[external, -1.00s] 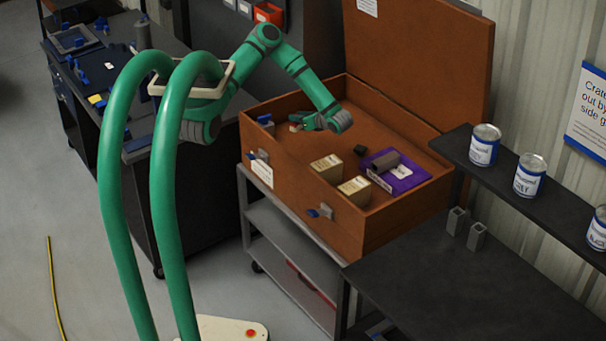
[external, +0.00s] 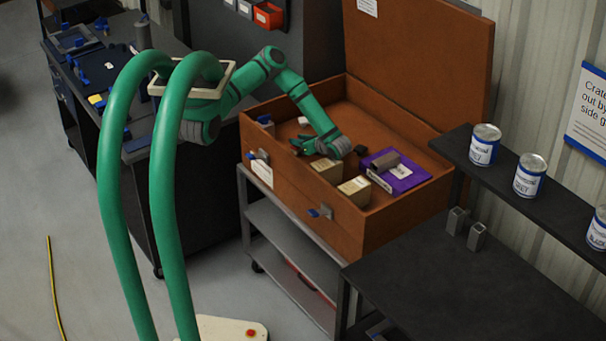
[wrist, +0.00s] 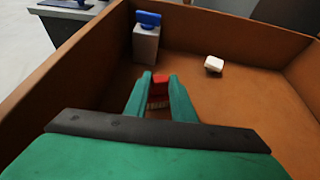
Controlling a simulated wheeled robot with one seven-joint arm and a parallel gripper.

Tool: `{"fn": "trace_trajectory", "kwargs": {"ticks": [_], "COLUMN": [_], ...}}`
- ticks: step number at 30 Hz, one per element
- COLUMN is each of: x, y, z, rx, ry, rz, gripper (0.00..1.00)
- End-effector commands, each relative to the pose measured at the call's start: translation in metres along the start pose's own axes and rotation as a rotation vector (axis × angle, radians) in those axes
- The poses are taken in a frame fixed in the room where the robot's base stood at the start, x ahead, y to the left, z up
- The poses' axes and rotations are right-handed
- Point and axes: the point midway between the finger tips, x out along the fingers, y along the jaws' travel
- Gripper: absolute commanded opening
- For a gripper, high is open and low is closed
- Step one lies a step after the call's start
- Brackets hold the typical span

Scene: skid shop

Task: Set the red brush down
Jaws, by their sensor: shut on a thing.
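The red brush (wrist: 159,84) is between the fingers of my gripper (wrist: 159,90) in the wrist view. Its red end shows between the fingertips, with a pale bristle-like strip below; the rest is hidden. In the external view my gripper (external: 299,147) is inside the open brown crate (external: 285,180), left of the pale boxes. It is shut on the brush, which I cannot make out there. I cannot tell whether the brush touches the crate floor.
In the crate are a grey block with a blue top (wrist: 147,40), a small white piece (wrist: 214,64), two pale boxes (external: 354,189) and a purple item (external: 404,178) with a brown roll on it. Crate walls surround my gripper. Some floor near the white piece is clear.

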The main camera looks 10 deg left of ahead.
Motion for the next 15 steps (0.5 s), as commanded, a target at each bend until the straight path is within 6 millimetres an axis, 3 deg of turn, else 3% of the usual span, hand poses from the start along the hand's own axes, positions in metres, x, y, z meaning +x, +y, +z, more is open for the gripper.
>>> {"fn": "trace_trajectory", "kwargs": {"ticks": [15], "x": [0.0032], "y": [0.0003], "z": [-0.0077], "rx": [0.000], "ry": [0.001], "rz": [0.000], "gripper": [0.01]}}
